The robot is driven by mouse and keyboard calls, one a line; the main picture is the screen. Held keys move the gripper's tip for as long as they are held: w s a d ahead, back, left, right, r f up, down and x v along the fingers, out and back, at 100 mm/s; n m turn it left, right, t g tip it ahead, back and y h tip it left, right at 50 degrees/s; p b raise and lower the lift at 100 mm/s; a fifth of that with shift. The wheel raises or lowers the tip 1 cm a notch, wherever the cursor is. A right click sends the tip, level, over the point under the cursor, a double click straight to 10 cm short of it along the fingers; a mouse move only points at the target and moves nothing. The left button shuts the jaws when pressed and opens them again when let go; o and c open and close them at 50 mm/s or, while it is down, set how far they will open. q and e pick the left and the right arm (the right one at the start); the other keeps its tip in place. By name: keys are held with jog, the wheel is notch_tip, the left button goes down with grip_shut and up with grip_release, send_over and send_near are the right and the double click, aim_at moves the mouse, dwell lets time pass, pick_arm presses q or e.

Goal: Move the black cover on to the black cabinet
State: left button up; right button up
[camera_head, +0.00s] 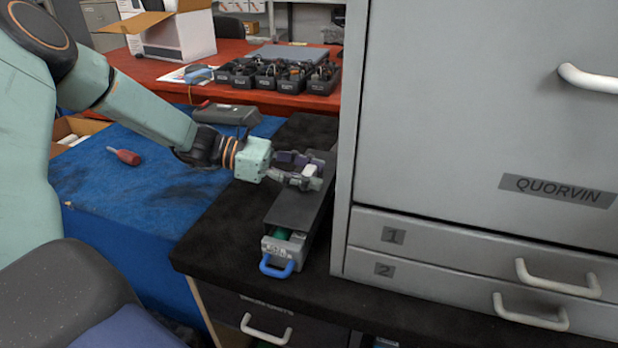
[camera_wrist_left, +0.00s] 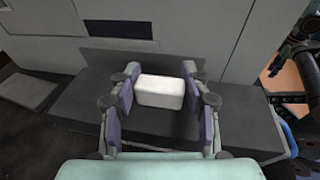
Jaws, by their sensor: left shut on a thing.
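The black cover (camera_head: 290,209) is a long dark grey slab with a white block-shaped grip (camera_head: 310,170) on top. It lies along the top of a grey box with a blue handle (camera_head: 276,268), on the black cabinet (camera_head: 222,240). I cannot tell whether the cover rests fully on the box. My left gripper (camera_head: 304,171) is shut on the white grip. In the left wrist view, the white grip (camera_wrist_left: 160,92) sits between the fingers and the cover (camera_wrist_left: 245,112) spreads out to both sides beneath. My right gripper is out of view.
A tall grey cabinet (camera_head: 450,130) with drawers stands close on the right of the cover. A blue-topped table (camera_head: 130,200) at left holds a red screwdriver (camera_head: 124,156) and a grey case (camera_head: 225,115). Black bins (camera_head: 278,76) stand on a red table behind. The cabinet's front right top is clear.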

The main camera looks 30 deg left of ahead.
pick_arm(q)
notch_tip(320, 180, up, 8)
jog(key=p, duration=0.3)
jog(key=shift+p, duration=0.4)
jog(key=shift+a+r+p, duration=0.15)
jog(key=shift+r+p, duration=0.15)
jog(key=shift+r, duration=0.1)
jog(key=s+a+t+p, duration=0.1)
jog(key=s+a+p, duration=0.15)
jog(key=a, duration=0.25)
pick_arm(e)
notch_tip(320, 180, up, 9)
jog(key=p, duration=0.1)
pick_arm(q)
jog(key=g+b, duration=0.1)
jog(key=b, duration=0.7)
send_over(260, 216)
notch_tip(260, 216, down, 13)
jog(key=shift+r, duration=0.1)
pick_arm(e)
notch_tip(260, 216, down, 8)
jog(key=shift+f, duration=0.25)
pick_arm(q)
jog(key=shift+r, duration=0.15)
